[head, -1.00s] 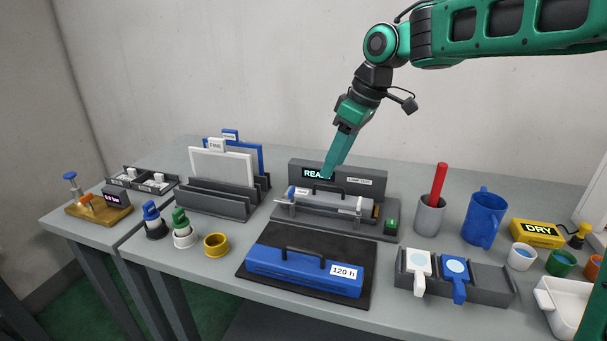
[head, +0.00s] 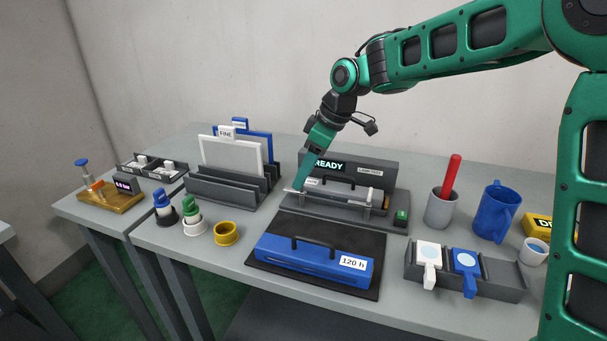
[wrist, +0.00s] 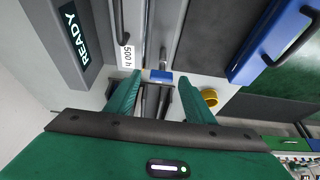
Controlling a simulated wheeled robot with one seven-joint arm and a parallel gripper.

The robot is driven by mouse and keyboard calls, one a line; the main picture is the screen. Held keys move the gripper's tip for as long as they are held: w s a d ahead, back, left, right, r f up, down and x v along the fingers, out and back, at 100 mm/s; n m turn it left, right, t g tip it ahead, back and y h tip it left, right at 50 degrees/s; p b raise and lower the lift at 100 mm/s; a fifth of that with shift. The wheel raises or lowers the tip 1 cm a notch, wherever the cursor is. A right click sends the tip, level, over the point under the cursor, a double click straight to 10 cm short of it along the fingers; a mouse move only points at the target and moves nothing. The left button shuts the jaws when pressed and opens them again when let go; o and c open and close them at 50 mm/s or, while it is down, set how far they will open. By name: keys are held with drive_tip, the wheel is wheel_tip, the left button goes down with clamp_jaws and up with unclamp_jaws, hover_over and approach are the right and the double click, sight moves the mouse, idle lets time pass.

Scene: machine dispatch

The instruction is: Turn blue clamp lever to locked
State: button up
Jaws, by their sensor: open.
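The grey lamp fixture (head: 375,211) with a lit READY screen (head: 329,165) stands at the back middle of the table. A pale lamp unit with a dark handle lies in it; its label (wrist: 127,57) reads 500 h in the wrist view. A small blue piece, seemingly the clamp lever (wrist: 161,76), shows in the wrist view just beyond and between my fingertips. In the head view my gripper hides it. My gripper (head: 301,187) points down at the fixture's left end. It is open, with nothing between its fingers (wrist: 161,97). I cannot tell whether it touches the lever.
A blue 120 h unit (head: 314,262) lies on a black mat (head: 362,287) in front. A rack (head: 222,191) with white and blue plates and a yellow ring (head: 226,233) are to the left. A green button (head: 401,217), grey cup (head: 440,210) and blue mug (head: 494,211) are right.

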drive_tip(key=shift+a+f, duration=0.1)
drive_tip(key=shift+f, duration=0.2)
drive_tip(key=c, duration=1)
drive_tip(key=shift+c, duration=0.2)
